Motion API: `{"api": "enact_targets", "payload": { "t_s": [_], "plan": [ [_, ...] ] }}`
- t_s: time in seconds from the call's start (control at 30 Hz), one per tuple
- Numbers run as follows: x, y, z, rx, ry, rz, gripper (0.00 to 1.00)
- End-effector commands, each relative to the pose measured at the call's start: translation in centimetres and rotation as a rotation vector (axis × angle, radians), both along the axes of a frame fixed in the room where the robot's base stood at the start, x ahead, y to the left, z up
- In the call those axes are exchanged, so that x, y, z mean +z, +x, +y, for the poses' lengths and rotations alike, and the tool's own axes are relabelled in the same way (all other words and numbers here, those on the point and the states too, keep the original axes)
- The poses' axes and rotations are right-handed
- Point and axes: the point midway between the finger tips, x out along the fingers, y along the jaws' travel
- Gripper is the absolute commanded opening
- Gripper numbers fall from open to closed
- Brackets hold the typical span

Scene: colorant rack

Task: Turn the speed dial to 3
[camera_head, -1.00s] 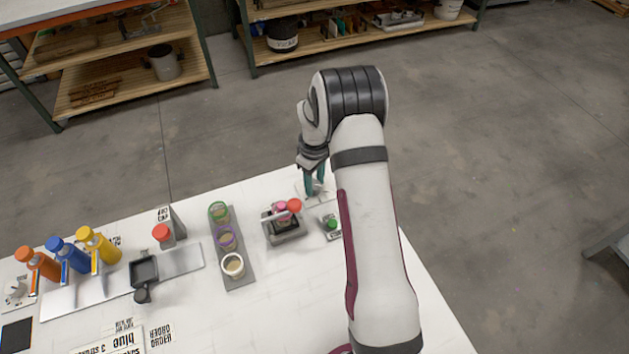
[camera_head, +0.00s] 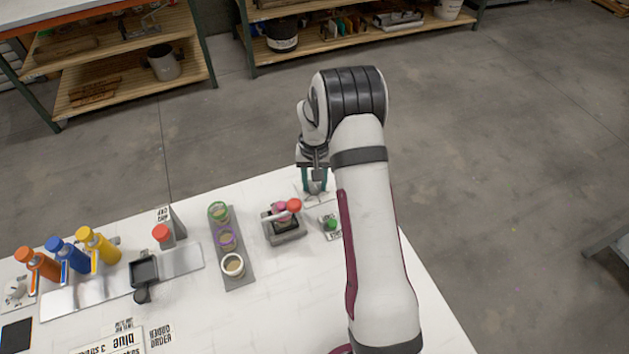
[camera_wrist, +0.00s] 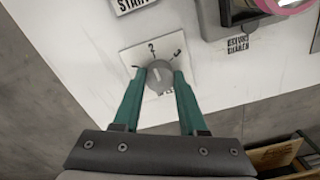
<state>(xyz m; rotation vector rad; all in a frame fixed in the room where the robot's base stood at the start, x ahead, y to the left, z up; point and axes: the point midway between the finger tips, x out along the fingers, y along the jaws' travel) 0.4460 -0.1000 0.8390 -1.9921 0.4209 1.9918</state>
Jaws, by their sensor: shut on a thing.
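The speed dial (camera_wrist: 158,77) is a round grey knob on a square white plate (camera_wrist: 133,58) printed with numbers, with a 2 and a 3 legible along its far side. My gripper (camera_wrist: 159,76) has its two green fingers on opposite sides of the knob, shut on it. I cannot make out for certain which number the knob's mark points to. In the head view my gripper (camera_head: 315,187) reaches down at the table's far edge, and the knob is mostly hidden between the fingers.
A shaker (camera_head: 284,229) with a red-ended handle and a green button (camera_head: 331,223) stand close to the dial. A grey rack (camera_head: 238,275) with several cups is further left.

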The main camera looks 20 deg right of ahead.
Motion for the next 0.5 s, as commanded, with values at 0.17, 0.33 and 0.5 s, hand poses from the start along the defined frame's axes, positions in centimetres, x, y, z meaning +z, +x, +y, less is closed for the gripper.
{"api": "enact_targets", "payload": {
  "t_s": [0.17, 0.33, 0.5],
  "plan": [
    [0.07, -0.05, 0.00, -0.165, 0.001, 0.002, 0.00],
    [0.07, -0.06, 0.01, -0.326, 0.001, 0.002, 0.00],
    [0.07, -0.08, 0.00, -0.488, 0.001, 0.002, 0.00]
  ]
}}
